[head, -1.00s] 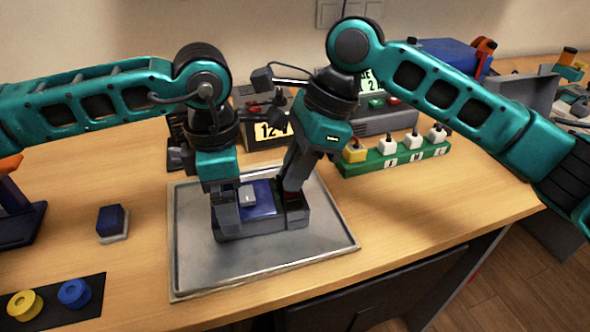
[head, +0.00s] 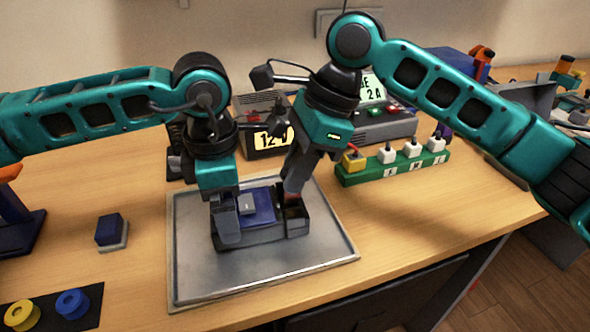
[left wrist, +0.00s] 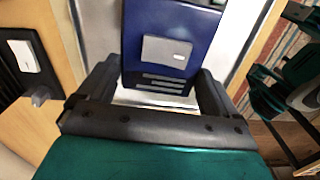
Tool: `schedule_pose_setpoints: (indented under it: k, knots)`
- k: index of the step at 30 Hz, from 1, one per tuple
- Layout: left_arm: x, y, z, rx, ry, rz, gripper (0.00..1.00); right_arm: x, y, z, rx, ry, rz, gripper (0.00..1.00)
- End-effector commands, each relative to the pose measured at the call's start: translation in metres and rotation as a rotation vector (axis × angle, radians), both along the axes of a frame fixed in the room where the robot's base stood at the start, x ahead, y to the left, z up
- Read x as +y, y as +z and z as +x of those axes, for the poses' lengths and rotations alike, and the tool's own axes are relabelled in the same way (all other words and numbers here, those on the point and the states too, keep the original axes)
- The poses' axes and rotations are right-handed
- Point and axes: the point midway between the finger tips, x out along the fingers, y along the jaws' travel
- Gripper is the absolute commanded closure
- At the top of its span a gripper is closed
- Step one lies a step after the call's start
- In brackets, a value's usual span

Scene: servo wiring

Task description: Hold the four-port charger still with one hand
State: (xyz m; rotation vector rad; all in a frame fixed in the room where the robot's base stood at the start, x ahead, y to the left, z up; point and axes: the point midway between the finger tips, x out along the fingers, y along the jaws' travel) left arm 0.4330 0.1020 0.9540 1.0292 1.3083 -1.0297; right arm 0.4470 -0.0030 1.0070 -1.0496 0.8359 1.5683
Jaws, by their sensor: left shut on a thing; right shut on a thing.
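The four-port charger (head: 257,203) is a blue block with a small grey panel on top, low over or on a grey tray (head: 195,272). The left wrist view shows its blue face (left wrist: 170,25) with a grey panel and slots. My left gripper (head: 232,217) is shut on its left end, with a finger on each side. My right gripper (head: 293,208) is lowered at its right end and looks shut on it; that contact is mostly hidden.
A green strip (head: 405,166) with a yellow plug and white plugs lies behind right. Meters (head: 263,137) stand at the back. Bare table lies right of the tray.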

Motion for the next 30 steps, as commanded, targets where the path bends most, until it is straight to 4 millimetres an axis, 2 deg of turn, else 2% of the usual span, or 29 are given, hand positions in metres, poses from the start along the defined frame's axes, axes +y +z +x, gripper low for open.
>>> schedule_pose_setpoints:
  k: [1, 21, 29, 30]
  knots:
    - [0.000, -0.003, -0.002, 0.006, -0.003, 0.005, 0.48, 0.004, 0.007, -0.001, -0.008, 0.008, 0.013, 1.00]
    - [0.000, -0.003, -0.002, 0.009, -0.004, 0.006, 0.48, 0.004, 0.041, -0.001, -0.009, 0.010, 0.016, 1.00]
    - [0.000, -0.005, -0.003, 0.014, -0.006, 0.010, 0.48, 0.006, 0.045, -0.002, -0.012, 0.016, 0.021, 1.00]
    - [0.000, -0.005, -0.004, 0.014, -0.006, 0.010, 0.04, 0.006, 0.045, -0.002, -0.011, 0.015, 0.021, 1.00]
